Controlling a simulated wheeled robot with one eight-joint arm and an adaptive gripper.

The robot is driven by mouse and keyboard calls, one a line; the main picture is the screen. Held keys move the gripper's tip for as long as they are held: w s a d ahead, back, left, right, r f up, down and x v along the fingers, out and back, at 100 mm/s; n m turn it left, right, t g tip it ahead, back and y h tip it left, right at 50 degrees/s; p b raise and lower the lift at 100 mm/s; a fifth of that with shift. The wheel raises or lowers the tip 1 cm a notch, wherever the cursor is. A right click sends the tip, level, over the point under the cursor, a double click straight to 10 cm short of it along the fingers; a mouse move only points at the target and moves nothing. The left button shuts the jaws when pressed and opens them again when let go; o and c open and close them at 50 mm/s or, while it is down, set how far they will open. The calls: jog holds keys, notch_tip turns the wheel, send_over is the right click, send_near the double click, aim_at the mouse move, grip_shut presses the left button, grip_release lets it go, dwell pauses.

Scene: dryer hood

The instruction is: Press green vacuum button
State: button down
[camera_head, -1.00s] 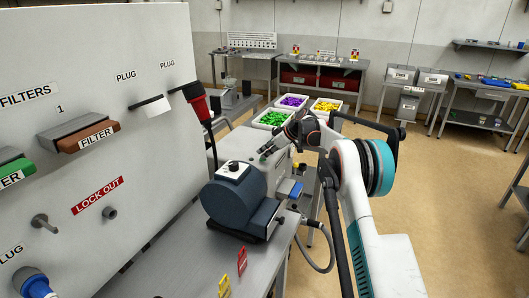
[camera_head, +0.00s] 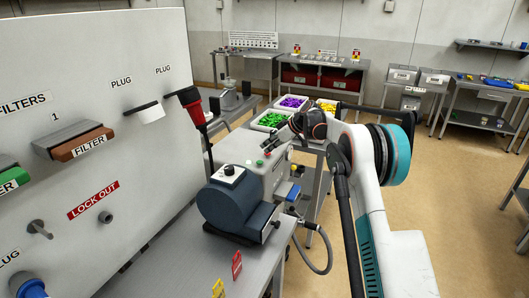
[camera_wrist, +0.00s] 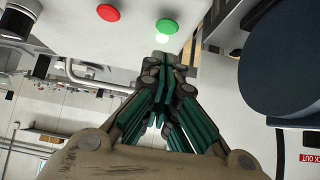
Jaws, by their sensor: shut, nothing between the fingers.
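The green button (camera_wrist: 167,26) is a round cap on the pale panel at the top of the wrist view, with a bright white spot just below it. A red button (camera_wrist: 108,12) sits to its left.
A dark blue rounded machine (camera_head: 232,200) with a black knob stands in front of the box, and it fills the right of the wrist view. A white panel (camera_head: 90,40) with filters and plugs rises at left. Bins of coloured parts (camera_head: 272,121) stand behind.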

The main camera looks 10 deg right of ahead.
jog(key=v, duration=0.6)
jog(key=shift+r+p, duration=0.3)
jog(key=shift+p, duration=0.1)
jog(key=shift+s, duration=0.1)
jog(key=s+a+r+m+h+b, duration=0.15)
jog(key=s+r, duration=0.25)
jog(key=s, duration=0.5)
jog(key=s+a+r+m+h+b, duration=0.1)
jog(key=s+a+r+m, duration=0.15)
jog(key=s, duration=0.75)
jog(key=s+a+r+m+h+b, duration=0.15)
jog(key=s+r, duration=0.25)
jog(key=s, duration=0.5)
jog(key=s+f+m+h+b, duration=0.1)
jog(key=s+f, duration=0.3)
jog(key=s, duration=0.5)
jog(key=s+d+f+m+t+h, duration=0.1)
jog(key=s+f, duration=0.3)
jog(key=s, duration=0.5)
jog(key=s+f+m+h+b, duration=0.1)
jog(key=s+f+m, duration=0.2)
jog(key=s, duration=0.6)
jog(key=shift+s+d+f+t+b, duration=0.15)
jog(key=shift+s+f+t+b, duration=0.1)
jog(key=shift+f+t+b, duration=0.25)
jog(key=shift+f, duration=0.1)
